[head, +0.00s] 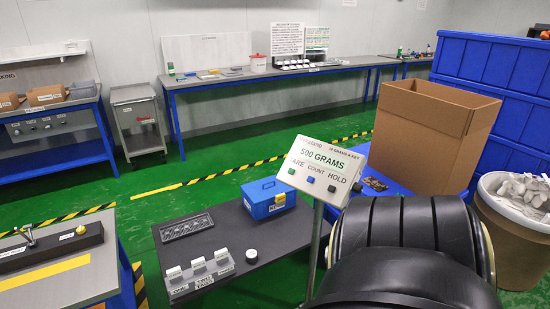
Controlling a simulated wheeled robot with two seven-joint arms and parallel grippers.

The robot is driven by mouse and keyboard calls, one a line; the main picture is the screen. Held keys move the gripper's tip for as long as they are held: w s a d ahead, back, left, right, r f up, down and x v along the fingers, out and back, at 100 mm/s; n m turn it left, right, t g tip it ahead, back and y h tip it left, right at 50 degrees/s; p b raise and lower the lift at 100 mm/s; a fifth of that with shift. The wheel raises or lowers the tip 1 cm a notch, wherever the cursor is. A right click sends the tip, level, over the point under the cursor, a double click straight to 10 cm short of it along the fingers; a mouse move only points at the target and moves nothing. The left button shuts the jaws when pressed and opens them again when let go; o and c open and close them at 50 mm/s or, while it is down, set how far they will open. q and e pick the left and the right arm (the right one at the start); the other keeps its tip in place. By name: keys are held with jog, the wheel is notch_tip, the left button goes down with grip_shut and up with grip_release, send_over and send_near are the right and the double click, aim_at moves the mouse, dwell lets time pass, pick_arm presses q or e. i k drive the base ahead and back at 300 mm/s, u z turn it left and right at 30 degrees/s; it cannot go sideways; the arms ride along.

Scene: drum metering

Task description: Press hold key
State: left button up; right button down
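A white scale display (322,168) stands on a grey post in the middle of the head view, tilted, reading "500 GRAMS". Below the reading are the labels "ARE" (its start cut off or unclear), "COUNT" and "HOLD". A green key (291,171) is on the left and a blue key (310,179) in the middle. A dark key (331,188), nearest the HOLD label, is on the right. Whether any key is pressed cannot be told. Neither of my grippers is in view.
A large black ribbed rounded form (405,225) fills the lower right, close beside the display. Behind it stand an open cardboard box (432,130) and blue crates (495,62). A dark table (225,240) left of the post holds a blue box (268,197) and several white-topped blocks.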

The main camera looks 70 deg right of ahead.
aim_at(331, 188)
jog(key=i, duration=1.15)
jog(key=z, duration=3.05)
jog(key=i, duration=1)
